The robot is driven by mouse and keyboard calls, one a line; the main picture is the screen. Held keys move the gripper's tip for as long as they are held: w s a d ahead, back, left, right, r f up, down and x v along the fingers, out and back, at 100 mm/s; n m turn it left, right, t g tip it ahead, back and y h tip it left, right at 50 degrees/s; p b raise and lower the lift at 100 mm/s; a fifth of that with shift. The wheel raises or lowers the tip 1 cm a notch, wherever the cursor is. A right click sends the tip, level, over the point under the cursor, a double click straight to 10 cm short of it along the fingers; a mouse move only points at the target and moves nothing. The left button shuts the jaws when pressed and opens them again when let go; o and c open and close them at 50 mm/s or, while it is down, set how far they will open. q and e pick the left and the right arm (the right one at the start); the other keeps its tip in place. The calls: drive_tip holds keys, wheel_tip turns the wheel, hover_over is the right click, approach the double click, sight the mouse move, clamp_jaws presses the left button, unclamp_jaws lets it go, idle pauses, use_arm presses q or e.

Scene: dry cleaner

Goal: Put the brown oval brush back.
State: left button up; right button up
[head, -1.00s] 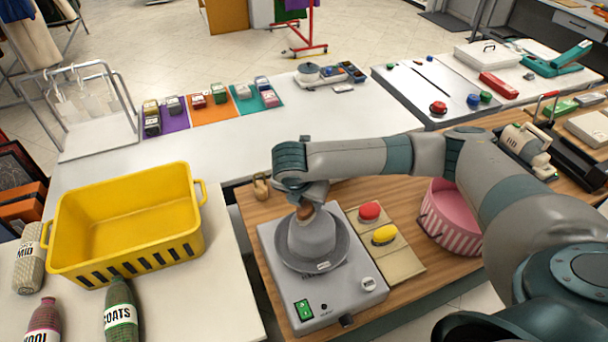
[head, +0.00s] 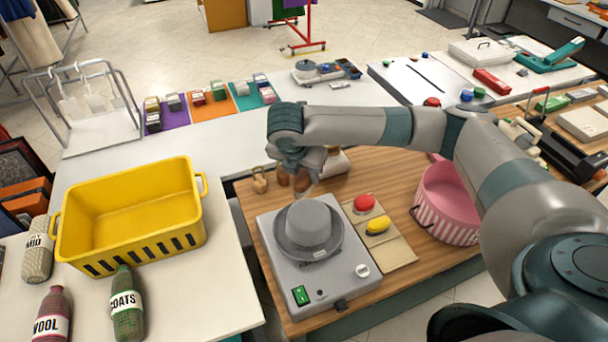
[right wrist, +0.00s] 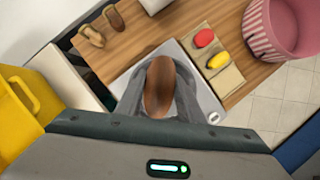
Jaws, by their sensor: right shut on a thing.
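The brown oval brush (right wrist: 160,90) is between the fingers of my right gripper (right wrist: 158,98) in the right wrist view. In the head view, my right gripper (head: 305,168) holds the brush (head: 302,182) beyond a grey hat (head: 308,222), apart from it. The hat sits on a grey machine (head: 340,280) with a green switch. A second brown rounded piece (head: 282,176) stands on the wooden counter just left of the held brush; it also shows in the right wrist view (right wrist: 113,17). My left gripper is not in view.
Tan wooden pieces (head: 260,181) stand at the counter's left edge. Red (head: 364,203) and yellow (head: 377,226) pads lie on a board right of the machine. A pink striped tub (head: 447,205) stands further right, a yellow basket (head: 130,215) left.

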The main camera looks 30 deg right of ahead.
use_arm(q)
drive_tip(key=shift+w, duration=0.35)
use_arm(e)
drive_tip(key=shift+w+f, duration=0.1)
drive_tip(key=shift+w, duration=0.05)
